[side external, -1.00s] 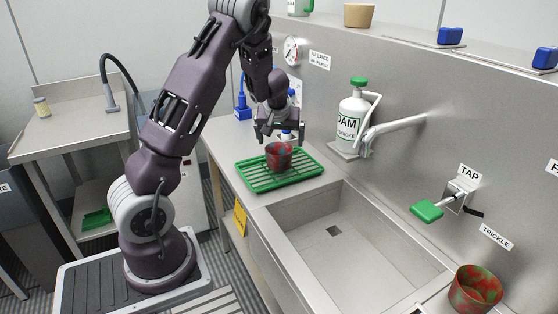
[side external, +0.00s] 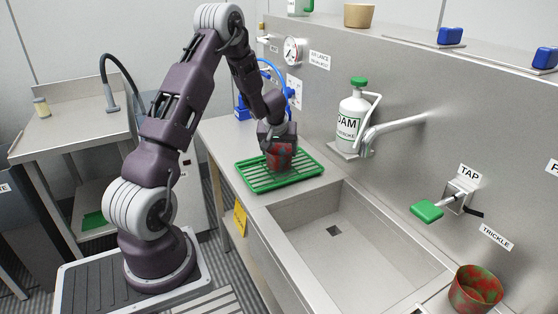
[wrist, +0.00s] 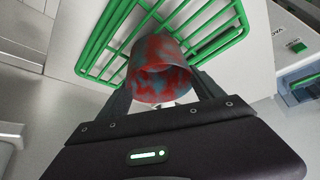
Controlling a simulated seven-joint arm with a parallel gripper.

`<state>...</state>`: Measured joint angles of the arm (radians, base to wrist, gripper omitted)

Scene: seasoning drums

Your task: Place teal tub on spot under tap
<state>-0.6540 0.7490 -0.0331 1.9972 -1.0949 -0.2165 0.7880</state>
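A small tub mottled in red and teal (side external: 281,158) stands on the green wire rack (side external: 309,174) left of the sink. My gripper (side external: 279,150) is lowered over it, with one finger on each side. In the wrist view the tub (wrist: 160,72) lies between the fingers (wrist: 165,95), its open rim toward the camera. The fingers stand wide, with a small gap showing beside the right one. The tap spout (side external: 400,129) juts from the wall over the sink.
The steel sink basin (side external: 345,250) is empty. A second tub, mottled red and green (side external: 475,290), stands at the lower right. A foam bottle (side external: 352,120) stands on a wall shelf near the spout. A green tap lever (side external: 427,211) sticks out from the wall.

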